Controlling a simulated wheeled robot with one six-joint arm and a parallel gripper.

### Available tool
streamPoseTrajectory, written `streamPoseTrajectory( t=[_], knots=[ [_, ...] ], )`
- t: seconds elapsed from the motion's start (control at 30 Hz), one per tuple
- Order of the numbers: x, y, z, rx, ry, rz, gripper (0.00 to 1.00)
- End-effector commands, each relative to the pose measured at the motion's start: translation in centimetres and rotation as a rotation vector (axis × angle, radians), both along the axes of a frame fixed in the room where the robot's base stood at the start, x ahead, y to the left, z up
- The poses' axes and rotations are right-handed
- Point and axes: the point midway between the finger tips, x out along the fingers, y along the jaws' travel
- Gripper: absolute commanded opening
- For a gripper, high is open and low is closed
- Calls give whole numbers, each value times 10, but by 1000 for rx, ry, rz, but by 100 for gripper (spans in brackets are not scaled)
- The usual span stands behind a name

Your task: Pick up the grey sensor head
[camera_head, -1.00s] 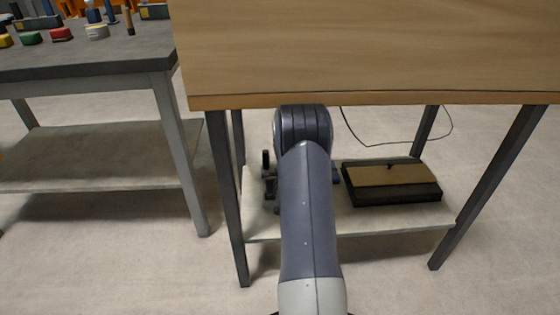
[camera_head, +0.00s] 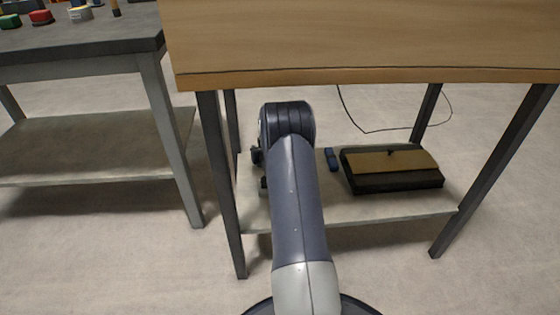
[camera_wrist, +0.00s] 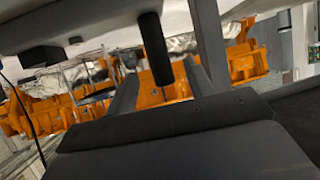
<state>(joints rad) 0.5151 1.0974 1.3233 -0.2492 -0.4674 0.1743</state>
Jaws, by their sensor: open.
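I cannot make out the grey sensor head for certain in either view. In the wrist view my gripper (camera_wrist: 160,70) is open, with one finger on each side. A dark upright cylinder (camera_wrist: 155,48) shows between the fingers; I cannot tell whether it is part of the sensor head or how far off it is. In the head view my arm reaches under the wooden table (camera_head: 360,78), above its lower shelf (camera_head: 385,207). The arm hides my fingertips and part of the shelf there.
A black box with a tan top (camera_head: 392,180) and a small blue object (camera_head: 331,159) are on the shelf. Dark table legs (camera_head: 222,190) flank the arm. A thin cable (camera_head: 360,125) shows below the tabletop. A grey bench (camera_head: 80,50) stands left.

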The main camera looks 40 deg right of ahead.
Motion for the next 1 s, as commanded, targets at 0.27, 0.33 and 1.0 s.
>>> streamPoseTrajectory(
  t=[0.27, 0.33, 1.0],
  knots=[
    [20, -8, -9, 0, 0, -1, 50],
    [20, -9, -9, 0, 0, -1, 50],
    [20, -8, -9, 0, 0, -1, 9]
  ],
)
